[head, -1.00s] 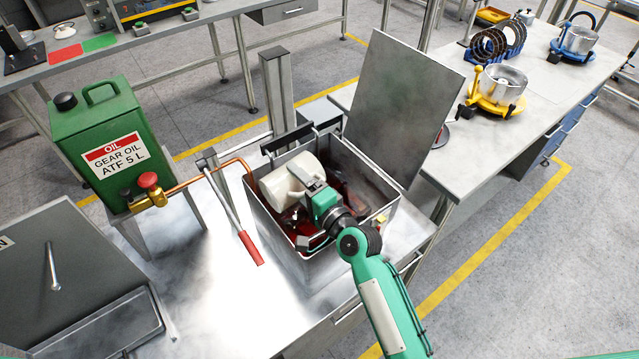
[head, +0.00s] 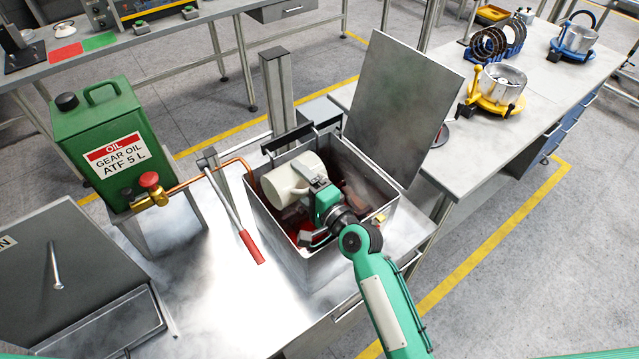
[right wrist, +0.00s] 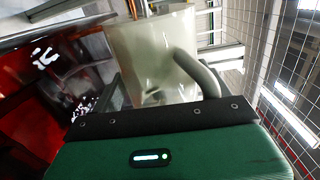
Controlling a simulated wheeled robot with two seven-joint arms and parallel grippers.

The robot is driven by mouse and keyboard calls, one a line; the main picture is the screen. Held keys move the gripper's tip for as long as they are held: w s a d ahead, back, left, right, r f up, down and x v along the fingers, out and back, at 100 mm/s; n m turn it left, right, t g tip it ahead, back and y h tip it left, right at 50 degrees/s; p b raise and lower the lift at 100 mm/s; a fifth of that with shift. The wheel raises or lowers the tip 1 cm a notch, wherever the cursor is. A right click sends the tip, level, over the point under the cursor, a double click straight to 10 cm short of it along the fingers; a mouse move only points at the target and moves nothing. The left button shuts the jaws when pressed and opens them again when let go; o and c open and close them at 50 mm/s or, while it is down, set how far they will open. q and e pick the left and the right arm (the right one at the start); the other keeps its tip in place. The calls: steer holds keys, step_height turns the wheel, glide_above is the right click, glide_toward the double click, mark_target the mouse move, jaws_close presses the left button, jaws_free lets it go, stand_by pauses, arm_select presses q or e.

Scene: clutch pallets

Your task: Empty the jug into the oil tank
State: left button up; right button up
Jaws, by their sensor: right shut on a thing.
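The cream jug (head: 289,181) is tilted onto its side over the open steel oil tank (head: 336,268). My right gripper (head: 318,196) is shut on the jug and holds it within the tank's opening. In the right wrist view the jug (right wrist: 150,55) and its curved handle (right wrist: 196,72) show just past the gripper (right wrist: 155,105). Dark red oil (head: 306,229) shows in the tank below; whether any is flowing from the jug is hidden. The tank's lid (head: 403,105) stands open at the back right. My left gripper is not in view.
A green gear oil can (head: 100,140) with a brass tap stands left of the tank, with a copper pipe leading to it. A red-handled lever (head: 250,247) lies beside the tank. A side bench (head: 480,150) at the right holds metal drums.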

mark_target(325, 171)
steer(key=shift+w+d+f+m, duration=0.15)
steer(key=shift+d+m, duration=0.05)
steer(key=shift+m, duration=0.3)
steer(key=shift+p, duration=0.3)
steer(key=shift+w+d+r+m+p, duration=0.2)
steer(key=shift+r+m+p, duration=0.1)
steer(key=shift+m+p, duration=0.15)
steer(key=shift+w+d+r+m+p, duration=0.15)
steer(key=shift+r+m+p, duration=0.15)
steer(key=shift+m, duration=0.25)
steer(key=m+p, duration=0.1)
steer(key=w+d+m+p, duration=0.1)
steer(key=m, duration=0.1)
steer(key=shift+d+r, duration=0.2)
steer(key=shift+r, duration=0.2)
steer(key=m+p, duration=0.1)
steer(key=w+d+m, duration=0.1)
steer(key=m+p, duration=0.1)
steer(key=shift+w+d+r+m+p, duration=0.2)
steer(key=shift+w+d+m+p, duration=0.05)
steer(key=shift+d+m+p, duration=0.1)
steer(key=shift+d+f, duration=0.1)
steer(key=shift+f, duration=0.1)
